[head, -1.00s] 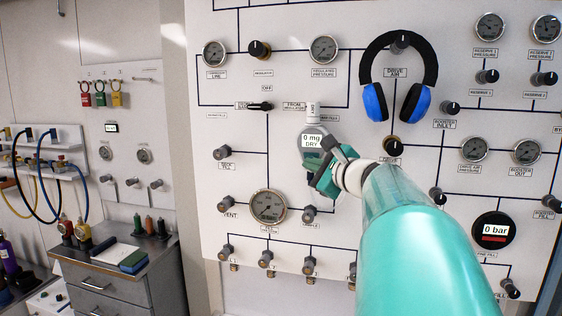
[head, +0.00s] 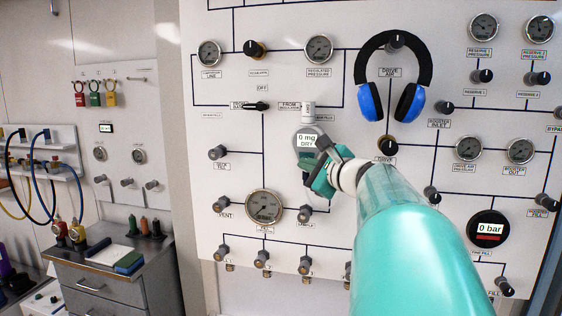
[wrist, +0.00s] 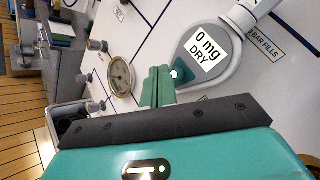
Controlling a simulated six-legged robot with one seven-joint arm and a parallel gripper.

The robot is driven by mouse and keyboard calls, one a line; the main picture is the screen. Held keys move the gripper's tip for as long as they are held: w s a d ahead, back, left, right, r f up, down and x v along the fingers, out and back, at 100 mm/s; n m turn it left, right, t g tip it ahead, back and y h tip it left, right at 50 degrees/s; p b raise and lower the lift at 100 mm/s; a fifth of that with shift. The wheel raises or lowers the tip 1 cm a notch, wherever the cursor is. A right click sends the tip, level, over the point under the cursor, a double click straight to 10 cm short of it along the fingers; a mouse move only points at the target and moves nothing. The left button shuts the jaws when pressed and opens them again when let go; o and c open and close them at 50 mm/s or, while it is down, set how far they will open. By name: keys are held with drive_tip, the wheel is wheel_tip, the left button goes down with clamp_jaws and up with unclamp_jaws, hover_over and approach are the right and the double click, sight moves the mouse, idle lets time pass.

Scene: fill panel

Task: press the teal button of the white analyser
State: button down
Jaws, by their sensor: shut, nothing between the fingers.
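The white analyser (head: 307,139) hangs on the panel, with a grey face and a white display reading "0 mg DRY". In the wrist view the analyser (wrist: 228,62) is close and tilted. In the head view my gripper (head: 310,166) is just below the display and hides the button.
Blue and black headphones (head: 396,80) hang on the panel right of the analyser. A gauge (head: 264,207) and several knobs sit below and around it. A grey drawer cabinet (head: 110,285) stands at the left.

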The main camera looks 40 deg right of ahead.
drive_tip(key=shift+d, duration=0.1)
idle(0.6)
drive_tip(key=shift+w+d, duration=0.25)
drive_tip(key=shift+w+d, duration=0.25)
drive_tip(key=shift+d, duration=0.05)
idle(0.6)
drive_tip(key=shift+s+a, duration=0.5)
drive_tip(key=shift+a, duration=0.1)
drive_tip(key=shift+a, duration=0.1)
drive_tip(key=s+a, duration=0.3)
drive_tip(key=a, duration=0.1)
drive_tip(key=shift+s+a, duration=0.3)
drive_tip(key=shift+s, duration=0.05)
idle(0.4)
